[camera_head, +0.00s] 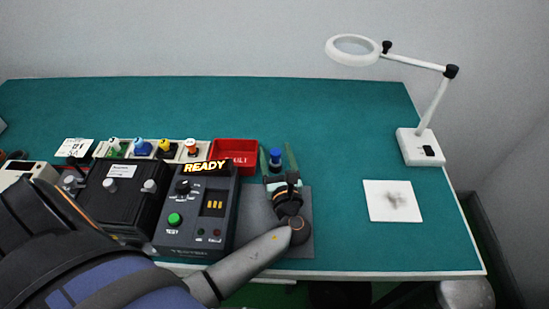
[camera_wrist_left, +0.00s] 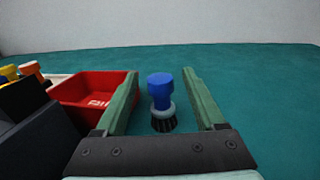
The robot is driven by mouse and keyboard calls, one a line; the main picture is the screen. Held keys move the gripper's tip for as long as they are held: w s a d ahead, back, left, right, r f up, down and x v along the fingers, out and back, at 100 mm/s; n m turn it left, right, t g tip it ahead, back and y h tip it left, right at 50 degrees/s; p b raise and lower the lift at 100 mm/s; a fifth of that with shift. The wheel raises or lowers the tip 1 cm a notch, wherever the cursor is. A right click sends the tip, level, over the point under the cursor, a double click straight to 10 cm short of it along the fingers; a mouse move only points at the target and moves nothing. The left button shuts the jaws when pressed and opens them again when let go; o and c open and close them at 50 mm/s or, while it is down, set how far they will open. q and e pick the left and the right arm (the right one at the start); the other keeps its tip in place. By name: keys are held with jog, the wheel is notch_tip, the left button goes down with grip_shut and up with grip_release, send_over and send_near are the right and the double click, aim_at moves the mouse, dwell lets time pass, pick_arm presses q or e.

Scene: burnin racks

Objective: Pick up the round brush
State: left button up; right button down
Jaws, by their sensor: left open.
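The round brush (camera_head: 275,156) has a blue knob handle and stands upright on the green bench top. In the left wrist view the brush (camera_wrist_left: 161,94) shows a grey collar and dark bristles below the blue handle. My left gripper (camera_head: 277,160) is open, with one green finger on each side of the brush. In the left wrist view the open fingers of my left gripper (camera_wrist_left: 158,90) show gaps on both sides of the brush, so neither finger touches it there. My right gripper is not in view.
A red bin (camera_head: 234,147) stands just left of the left gripper. A black tester (camera_head: 196,212) with a lit READY sign is left of my forearm. A magnifier lamp (camera_head: 420,147) and a white sheet (camera_head: 392,201) are at right. The bench behind is clear.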

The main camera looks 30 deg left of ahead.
pick_arm(q)
jog(key=c, duration=1.1)
grip_shut()
jog(key=shift+r, duration=0.15)
